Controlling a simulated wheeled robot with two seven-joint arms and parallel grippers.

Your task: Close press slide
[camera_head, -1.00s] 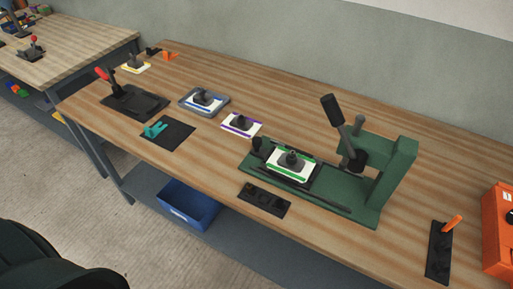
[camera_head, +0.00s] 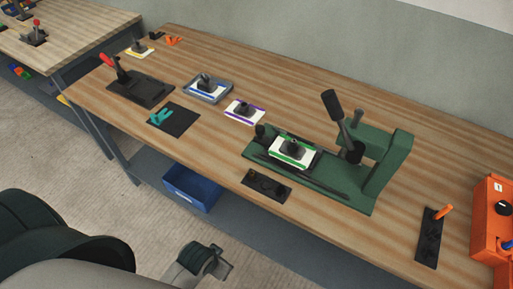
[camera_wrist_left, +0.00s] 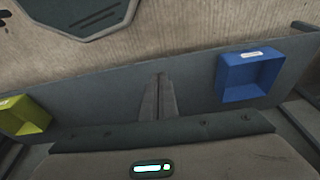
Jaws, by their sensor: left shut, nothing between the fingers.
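The green press (camera_head: 385,165) stands on the workbench at the right of centre, its black-handled lever (camera_head: 332,105) raised and leaning left. Its slide, with a dark knob (camera_head: 260,131) at the left end, sits out to the left of the upright frame. The slide carries a white plate with green edges (camera_head: 278,158) and a dark mould (camera_head: 293,148) on it. Part of my left arm (camera_head: 203,262) shows at the bottom of the head view, below and in front of the bench. My left gripper (camera_wrist_left: 158,82) is shut and empty in the left wrist view, well apart from the press. My right gripper is out of view.
A black plate (camera_head: 266,185) lies in front of the press. Purple-edged (camera_head: 244,118) and blue-edged plates, a teal item on a black mat (camera_head: 180,125) and a red-handled tool stand left. An orange box (camera_head: 490,240) is at the right. A blue bin (camera_head: 195,190) sits below.

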